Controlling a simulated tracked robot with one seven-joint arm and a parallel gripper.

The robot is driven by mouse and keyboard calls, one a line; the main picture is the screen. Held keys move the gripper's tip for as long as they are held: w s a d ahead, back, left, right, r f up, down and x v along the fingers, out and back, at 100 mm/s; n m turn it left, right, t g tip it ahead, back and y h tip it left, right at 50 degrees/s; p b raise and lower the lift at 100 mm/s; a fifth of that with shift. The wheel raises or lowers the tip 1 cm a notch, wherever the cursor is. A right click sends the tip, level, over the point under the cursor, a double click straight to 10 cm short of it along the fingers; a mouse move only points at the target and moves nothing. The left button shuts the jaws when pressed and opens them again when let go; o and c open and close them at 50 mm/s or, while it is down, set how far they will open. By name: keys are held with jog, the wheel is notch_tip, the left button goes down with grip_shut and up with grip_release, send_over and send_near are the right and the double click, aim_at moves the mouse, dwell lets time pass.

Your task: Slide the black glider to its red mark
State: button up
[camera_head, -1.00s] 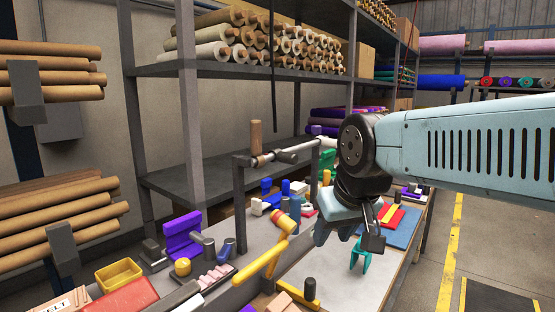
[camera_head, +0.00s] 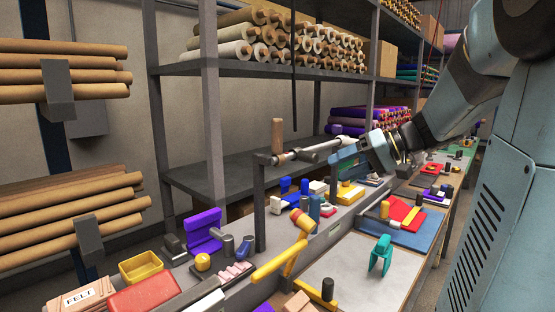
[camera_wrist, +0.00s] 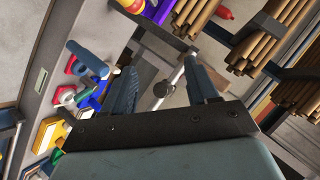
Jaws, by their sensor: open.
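A pale metal rail (camera_head: 325,146) runs across the top of a dark stand above the bench. A dark collar (camera_head: 308,154) on it, near its left end, looks like the black glider. I cannot make out the red mark for certain. My gripper (camera_head: 340,157) is open at the right part of the rail, to the right of the dark collar. In the wrist view the open fingers (camera_wrist: 164,88) stand either side of the rail, with a dark round piece (camera_wrist: 163,89) showing between them. I cannot tell whether the fingers touch anything.
A brown upright cylinder (camera_head: 278,135) stands at the rail's left end. The dark stand post (camera_head: 260,205) rises from the bench below. A yellow bar (camera_head: 280,262), a teal clamp (camera_head: 380,256) and several coloured blocks crowd the bench. Shelves with felt rolls (camera_head: 290,42) stand behind.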

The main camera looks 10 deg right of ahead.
aim_at(318, 157)
jog(key=w+d+r+t+y, duration=0.1)
jog(key=w+d+r+t, duration=0.2)
jog(key=w+d, duration=0.15)
jog(key=x, duration=1.2)
jog(key=shift+w+a+f, duration=0.1)
jog(key=shift+a+f, duration=0.2)
jog(key=shift+f, duration=0.1)
grip_shut()
